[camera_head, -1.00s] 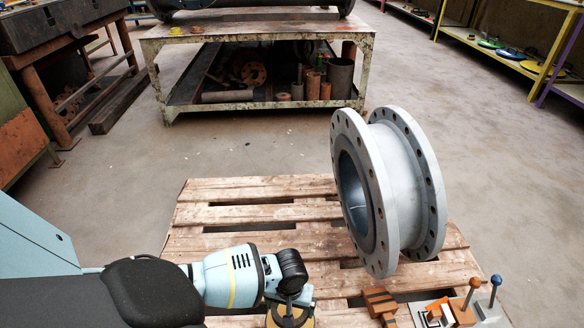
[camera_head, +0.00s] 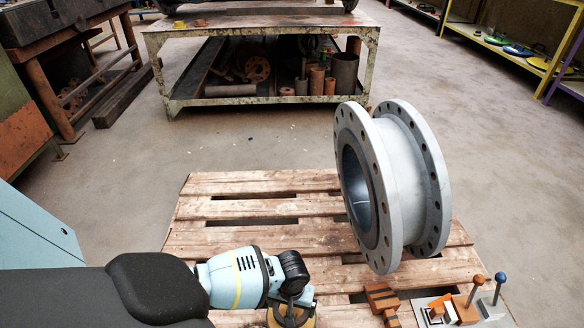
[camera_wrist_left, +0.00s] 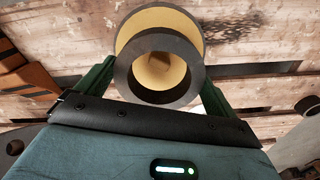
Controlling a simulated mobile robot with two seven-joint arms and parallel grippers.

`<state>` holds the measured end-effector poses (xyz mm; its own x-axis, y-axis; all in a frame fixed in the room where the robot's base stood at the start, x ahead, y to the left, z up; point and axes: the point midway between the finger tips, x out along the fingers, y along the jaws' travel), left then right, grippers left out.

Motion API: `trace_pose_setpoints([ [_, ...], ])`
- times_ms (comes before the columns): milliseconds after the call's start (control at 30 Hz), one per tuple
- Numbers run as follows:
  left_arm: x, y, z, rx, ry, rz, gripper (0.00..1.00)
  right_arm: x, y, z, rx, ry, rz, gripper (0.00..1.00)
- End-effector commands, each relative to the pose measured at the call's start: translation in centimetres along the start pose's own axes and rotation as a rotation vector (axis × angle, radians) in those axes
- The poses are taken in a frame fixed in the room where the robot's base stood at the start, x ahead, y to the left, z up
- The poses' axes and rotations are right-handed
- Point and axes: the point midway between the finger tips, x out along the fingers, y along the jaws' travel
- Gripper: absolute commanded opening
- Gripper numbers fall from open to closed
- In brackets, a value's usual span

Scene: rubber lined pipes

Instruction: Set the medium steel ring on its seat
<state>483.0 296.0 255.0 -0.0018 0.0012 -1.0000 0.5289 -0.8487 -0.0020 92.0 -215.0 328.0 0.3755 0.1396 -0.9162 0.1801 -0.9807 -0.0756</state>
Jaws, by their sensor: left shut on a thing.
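A dark grey ring (camera_wrist_left: 160,41) sits between the two green fingers of my left gripper (camera_wrist_left: 158,88) in the left wrist view. The gripper is shut on it. A round yellow piece (camera_wrist_left: 138,22) with a dark edge shows behind the ring and through its hole; I cannot tell whether they touch. In the head view my left gripper (camera_head: 292,299) is at the bottom middle over the pallet, with part of the round yellow piece (camera_head: 283,320) below it, cut by the frame edge. The ring's seat cannot be made out for certain. My right gripper is not in view.
A large grey flanged pipe (camera_head: 402,185) stands on the wooden pallet (camera_head: 240,205), right of my gripper. A steel workbench (camera_head: 260,38) stands behind. The pallet's left part is clear.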

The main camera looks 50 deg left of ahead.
Motion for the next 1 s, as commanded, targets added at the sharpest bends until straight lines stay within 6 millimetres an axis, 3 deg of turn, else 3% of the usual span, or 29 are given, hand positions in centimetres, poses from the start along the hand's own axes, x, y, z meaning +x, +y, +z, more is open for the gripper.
trace_pose_setpoints([
  [500,2.8,0.0,-0.1,0.0,0.001,0.001,0.61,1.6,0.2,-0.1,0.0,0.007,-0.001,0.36],
  [1000,3.1,0.0,-0.1,0.0,0.002,0.001,0.61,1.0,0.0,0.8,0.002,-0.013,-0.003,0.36],
])
